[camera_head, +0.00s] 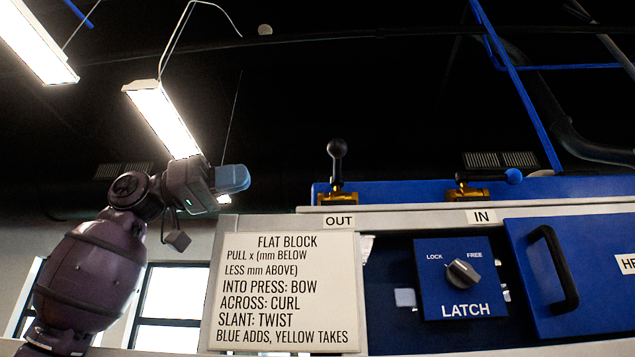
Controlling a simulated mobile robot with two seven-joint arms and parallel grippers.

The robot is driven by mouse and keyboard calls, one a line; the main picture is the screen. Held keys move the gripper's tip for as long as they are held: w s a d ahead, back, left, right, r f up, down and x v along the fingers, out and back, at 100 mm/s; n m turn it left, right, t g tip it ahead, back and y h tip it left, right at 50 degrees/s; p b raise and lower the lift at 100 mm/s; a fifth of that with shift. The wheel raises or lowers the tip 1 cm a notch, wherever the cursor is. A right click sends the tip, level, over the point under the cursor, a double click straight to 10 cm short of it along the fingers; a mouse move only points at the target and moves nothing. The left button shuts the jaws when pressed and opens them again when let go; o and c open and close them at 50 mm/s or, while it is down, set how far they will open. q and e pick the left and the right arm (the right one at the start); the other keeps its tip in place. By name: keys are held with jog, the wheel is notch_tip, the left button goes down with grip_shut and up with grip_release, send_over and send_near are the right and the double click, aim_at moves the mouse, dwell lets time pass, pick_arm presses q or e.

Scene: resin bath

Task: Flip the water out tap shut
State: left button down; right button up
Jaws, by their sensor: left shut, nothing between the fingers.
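The water out tap (337,177) stands on top of the cabinet behind the OUT label (339,222). It has a brass body and a black ball-ended lever that points upright. The water in tap (483,184), behind the IN label (481,217), has a blue ball-ended lever lying sideways to the right. My left gripper (232,179) is shut and empty, to the left of the out tap and apart from it, with its fingers pointing right. My right gripper is not in view.
A sign board (284,292) with text hangs below the out tap. A latch knob (462,272) on a blue panel and a blue door with a black handle (556,269) are to the right. The space between my left gripper and the out tap looks clear.

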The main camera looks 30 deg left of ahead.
aim_at(337, 165)
pick_arm(q)
jog(key=p+x, duration=0.3)
jog(key=x, duration=1)
jog(key=shift+d, duration=0.25)
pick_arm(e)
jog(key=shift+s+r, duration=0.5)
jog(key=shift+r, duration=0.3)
pick_arm(q)
jog(key=shift+d+r, duration=0.1)
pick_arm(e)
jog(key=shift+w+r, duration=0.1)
